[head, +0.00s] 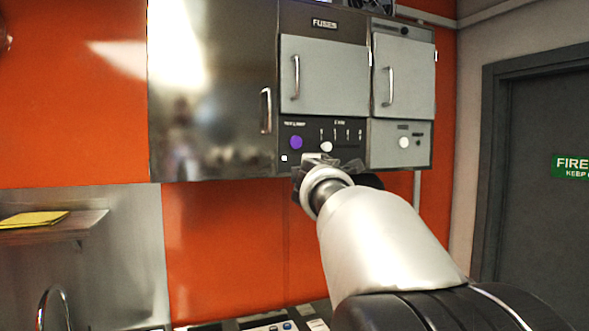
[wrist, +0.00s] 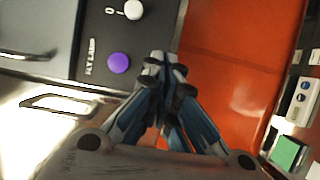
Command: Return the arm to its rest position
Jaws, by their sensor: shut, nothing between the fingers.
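My gripper (head: 325,165) is at the end of my raised arm, in front of the lower edge of the wall-mounted control panel in the head view. In the wrist view my gripper (wrist: 164,72) has its fingers together with nothing between them. The purple knob (wrist: 120,65) is to the left of the fingertips there, and it also shows in the head view (head: 296,142), up and left of my gripper. Whether the fingers touch the panel cannot be told.
A fuse cabinet (head: 325,75) with handled doors hangs on the orange wall (head: 225,250). A steel shelf (head: 85,222) with a yellow item (head: 32,219) is at left, above a tap (head: 52,300). A grey door (head: 535,220) is at right. A green square (wrist: 287,152) shows in the wrist view.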

